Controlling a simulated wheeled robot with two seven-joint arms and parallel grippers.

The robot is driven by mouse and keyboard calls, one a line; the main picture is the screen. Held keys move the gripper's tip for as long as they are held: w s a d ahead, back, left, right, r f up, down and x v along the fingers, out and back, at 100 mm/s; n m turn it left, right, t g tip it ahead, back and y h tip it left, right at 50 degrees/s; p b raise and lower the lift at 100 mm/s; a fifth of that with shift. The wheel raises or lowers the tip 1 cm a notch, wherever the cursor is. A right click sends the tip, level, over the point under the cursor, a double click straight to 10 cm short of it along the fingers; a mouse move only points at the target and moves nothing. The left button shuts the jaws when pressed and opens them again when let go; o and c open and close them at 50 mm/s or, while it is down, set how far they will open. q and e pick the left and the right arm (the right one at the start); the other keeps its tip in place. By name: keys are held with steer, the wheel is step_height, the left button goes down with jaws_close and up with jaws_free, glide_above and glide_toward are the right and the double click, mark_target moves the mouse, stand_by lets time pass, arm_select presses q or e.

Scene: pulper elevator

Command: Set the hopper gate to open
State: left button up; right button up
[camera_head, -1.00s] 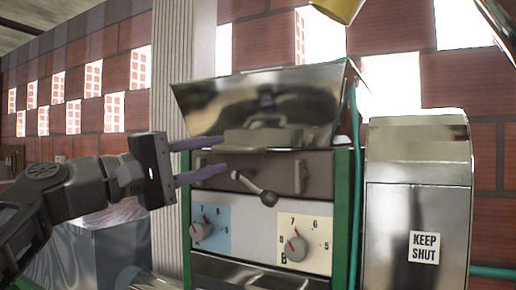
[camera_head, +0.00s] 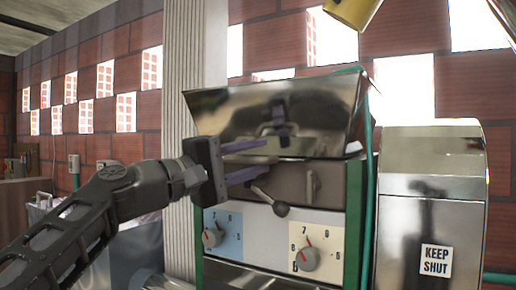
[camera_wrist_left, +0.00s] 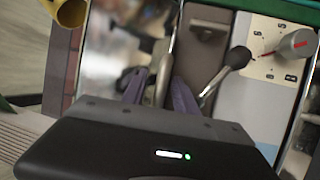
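The machine's metal hopper (camera_head: 330,105) stands above a dark grey gate panel (camera_head: 329,184). A lever (camera_head: 266,196) with a dark ball knob (camera_head: 281,209) comes out of the panel and slopes down to the right. In the left wrist view the lever's knob (camera_wrist_left: 240,56) is right of the fingers. My left gripper (camera_head: 266,156) is open, its two purple fingers one above the other in front of the panel and hopper bottom. In the head view the lower fingertip is just above the lever's upper end. Contact cannot be told. My right gripper is out of view.
Below the panel are a dial on a blue plate (camera_head: 212,237) and a dial on a cream plate (camera_head: 307,259). A metal housing labelled KEEP SHUT (camera_head: 435,260) stands to the right. A yellow object (camera_head: 352,10) hangs above. A ribbed pale column (camera_head: 182,120) is behind my left arm.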

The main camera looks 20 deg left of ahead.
arm_select(q)
steer(key=shift+w+d, duration=0.25)
steer(key=shift+w, duration=0.2)
steer(key=shift+c, duration=0.3)
steer(key=shift+r, duration=0.15)
jaws_close()
steer(key=shift+s, duration=0.1)
